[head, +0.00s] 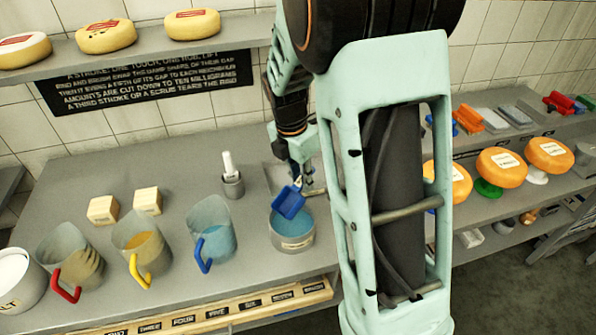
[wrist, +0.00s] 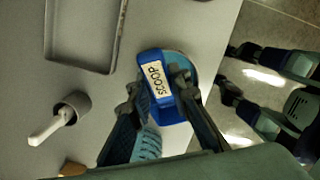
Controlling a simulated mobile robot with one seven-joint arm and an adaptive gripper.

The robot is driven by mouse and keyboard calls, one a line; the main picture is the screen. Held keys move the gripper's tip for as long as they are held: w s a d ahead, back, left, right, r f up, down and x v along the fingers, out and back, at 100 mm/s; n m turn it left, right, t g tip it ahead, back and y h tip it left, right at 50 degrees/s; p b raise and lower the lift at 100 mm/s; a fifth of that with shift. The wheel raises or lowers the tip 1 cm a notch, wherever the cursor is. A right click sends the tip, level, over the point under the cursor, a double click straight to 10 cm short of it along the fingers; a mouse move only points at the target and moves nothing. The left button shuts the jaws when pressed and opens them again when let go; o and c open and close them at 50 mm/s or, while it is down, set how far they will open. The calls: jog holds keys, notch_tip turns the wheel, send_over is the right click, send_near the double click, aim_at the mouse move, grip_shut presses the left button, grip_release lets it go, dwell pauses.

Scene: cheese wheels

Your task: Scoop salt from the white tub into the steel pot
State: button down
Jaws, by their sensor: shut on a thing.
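The blue scoop (head: 288,202) is held over the steel pot (head: 294,241), which has blue liquid in it. My gripper (head: 296,178) is shut on the scoop. In the wrist view the scoop (wrist: 147,62), labelled SCOOP, sits between my gripper's fingertips (wrist: 155,88). It hides most of the pot there. I cannot tell whether the scoop holds salt. The white tub (head: 14,285), its label ending in LT, stands at the far left edge of the head view, partly cut off. White shows at its top.
Jugs with a red (head: 70,258), a yellow (head: 142,250) and a blue handle (head: 212,235) stand between tub and pot. Behind are two pale blocks (head: 103,210), a grey cup with a white rod (head: 233,185) and a tray (wrist: 55,70). Cheese wheels line the shelves (head: 192,25).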

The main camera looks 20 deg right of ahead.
jog(key=d+f+g+y, duration=0.1)
jog(key=w+g+y, duration=0.1)
jog(key=y, duration=0.1)
jog(key=shift+d+f+y, duration=0.3)
jog(key=shift+d+f, duration=0.1)
dwell(0.8)
